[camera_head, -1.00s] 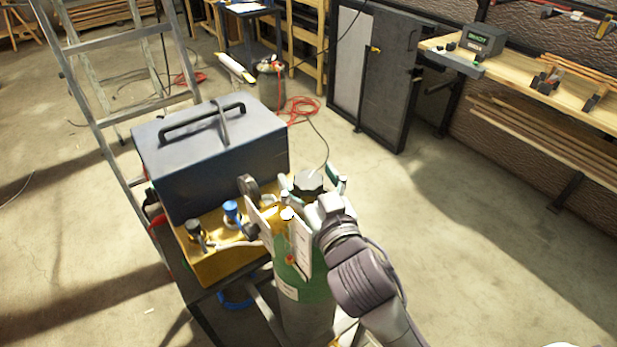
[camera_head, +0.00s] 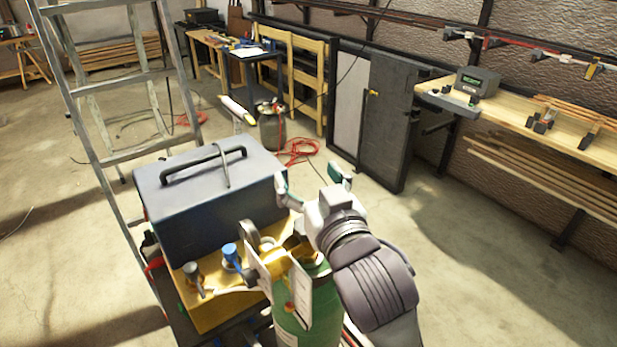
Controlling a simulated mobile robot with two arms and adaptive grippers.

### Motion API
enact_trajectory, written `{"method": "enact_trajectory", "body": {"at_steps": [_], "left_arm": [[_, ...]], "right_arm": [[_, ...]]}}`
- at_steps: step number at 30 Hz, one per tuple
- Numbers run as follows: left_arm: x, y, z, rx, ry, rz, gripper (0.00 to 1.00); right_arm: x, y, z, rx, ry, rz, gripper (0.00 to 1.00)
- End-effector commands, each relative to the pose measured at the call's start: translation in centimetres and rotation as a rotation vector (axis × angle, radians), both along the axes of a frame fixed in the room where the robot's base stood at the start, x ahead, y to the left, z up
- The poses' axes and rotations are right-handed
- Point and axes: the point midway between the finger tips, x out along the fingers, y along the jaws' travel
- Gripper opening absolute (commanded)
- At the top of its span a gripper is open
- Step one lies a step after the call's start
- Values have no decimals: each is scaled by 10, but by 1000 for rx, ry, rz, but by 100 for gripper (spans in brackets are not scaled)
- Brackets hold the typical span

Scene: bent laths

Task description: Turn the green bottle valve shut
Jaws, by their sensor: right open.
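The green bottle (camera_head: 288,325) stands upright at the lower middle, with white tags (camera_head: 299,292) and brass fittings (camera_head: 268,264) at its neck. Its valve wheel is not visible now; the gripper and wrist cover the area above the neck. My left gripper is not in view.
A dark toolbox (camera_head: 200,205) sits on the yellow stand (camera_head: 205,310) left of the bottle, with a blue-handled fitting (camera_head: 232,254) in front. A ladder (camera_head: 107,110) stands at left. A workbench (camera_head: 512,108) runs along the right wall. Floor right of the bottle is clear.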

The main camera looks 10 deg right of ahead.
Motion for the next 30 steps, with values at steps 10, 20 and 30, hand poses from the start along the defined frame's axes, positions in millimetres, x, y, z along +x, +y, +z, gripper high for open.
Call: {"method": "enact_trajectory", "body": {"at_steps": [10, 20, 30], "left_arm": [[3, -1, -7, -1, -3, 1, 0], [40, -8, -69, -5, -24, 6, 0], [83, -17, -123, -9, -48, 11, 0]], "right_arm": [[7, -1, 0, -37, -50, -4, 80], [62, -8, 40, -633, -769, -76, 80], [56, -19, 14, -1408, -1604, -144, 80]]}}
